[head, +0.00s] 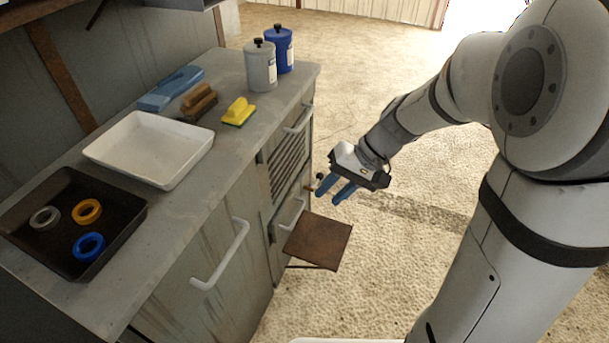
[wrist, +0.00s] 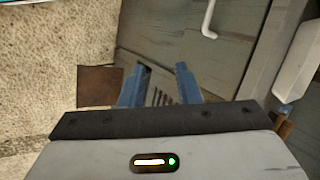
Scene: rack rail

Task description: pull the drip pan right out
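My gripper (head: 332,192) is in front of the cabinet, to the right of its grille in the head view. In the wrist view its two blue fingers (wrist: 162,72) are apart with nothing between them. No thing is clearly recognisable as the drip pan. The slatted grille (head: 288,163) is on the cabinet front, and part of it shows beyond the fingers in the wrist view (wrist: 160,97). A small brass-coloured piece with a dark knob (head: 309,188) is just left of the fingertips; I cannot tell what it belongs to.
A brown square plate (head: 318,241) juts out low from the cabinet and also shows in the wrist view (wrist: 98,87). White bar handles stand out from the front (head: 222,255). The worktop (head: 225,160) bears trays, canisters and cleaning things. The floor to the right is clear.

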